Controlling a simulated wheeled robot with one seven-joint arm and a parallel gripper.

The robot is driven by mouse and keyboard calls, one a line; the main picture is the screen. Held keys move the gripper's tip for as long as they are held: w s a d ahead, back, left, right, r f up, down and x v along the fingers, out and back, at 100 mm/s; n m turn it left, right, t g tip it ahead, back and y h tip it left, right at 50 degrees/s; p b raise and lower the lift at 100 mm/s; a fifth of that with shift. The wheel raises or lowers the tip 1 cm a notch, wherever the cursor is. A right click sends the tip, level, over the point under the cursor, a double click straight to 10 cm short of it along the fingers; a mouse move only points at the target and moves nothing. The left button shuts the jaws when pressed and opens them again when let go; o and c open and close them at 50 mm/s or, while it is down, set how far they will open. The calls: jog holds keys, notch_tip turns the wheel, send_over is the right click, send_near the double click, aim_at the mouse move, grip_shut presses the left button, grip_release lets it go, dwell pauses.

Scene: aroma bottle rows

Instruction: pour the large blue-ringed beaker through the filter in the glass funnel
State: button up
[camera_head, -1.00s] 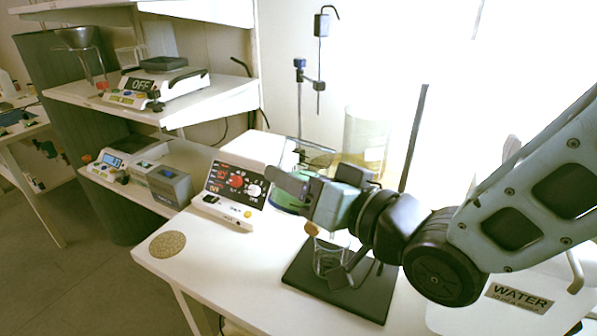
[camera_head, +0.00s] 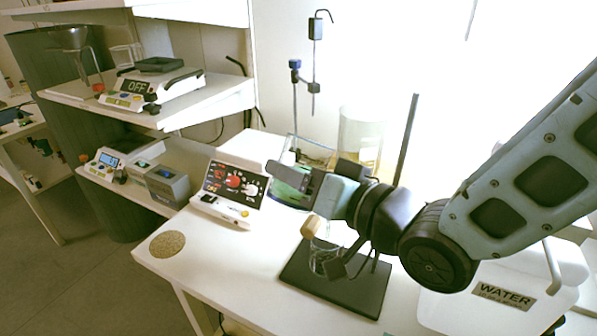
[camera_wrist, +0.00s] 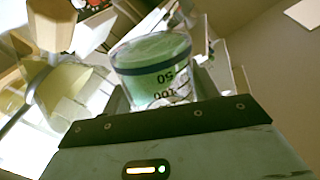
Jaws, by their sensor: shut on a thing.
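My gripper (camera_head: 298,186) is shut on the large beaker (camera_head: 290,176), above the bench and just behind the stand. In the wrist view the beaker (camera_wrist: 152,62) sits between the fingers; it has a blue ring, dark printed numbers and green liquid. It looks tilted there; how far is hard to tell. A pale yellowish cone, seemingly the filter in the glass funnel (camera_wrist: 72,92), shows left of the beaker, apart from it. In the head view my gripper and wrist largely hide the funnel. A clear glass vessel (camera_head: 325,262) stands on the dark stand base (camera_head: 340,288).
A wooden clamp part (camera_head: 311,226) and an upright rod (camera_head: 406,140) are close to my wrist. A tall glass vessel (camera_head: 360,135) stands behind. A hotplate device (camera_head: 236,185) is left, a WATER container (camera_head: 500,292) right. The bench's front left is clear except a round cork mat (camera_head: 167,244).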

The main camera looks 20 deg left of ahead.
jog(key=shift+w+r+m+p, duration=0.2)
jog(key=shift+r+m+p, duration=0.1)
jog(key=shift+r+p, duration=0.35)
jog(key=shift+f+m+p, duration=0.35)
jog(key=shift+m+p, duration=0.4)
jog(key=shift+p, duration=0.05)
jog(key=shift+f+m+p, duration=0.3)
jog(key=shift+m+p, duration=0.45)
jog(key=shift+p, duration=0.05)
jog(key=shift+w+d+r+m+g+p, duration=0.1)
jog(key=shift+r+m+g+p, duration=0.3)
jog(key=shift+m+p, duration=0.6)
jog(key=shift+f+m, duration=0.25)
jog(key=shift+m, duration=0.35)
dwell(1.9)
jog(key=shift+w+d+r+m+p, duration=0.2)
jog(key=shift+w+m+p, duration=0.25)
jog(key=shift+p, duration=0.3)
dwell(1.5)
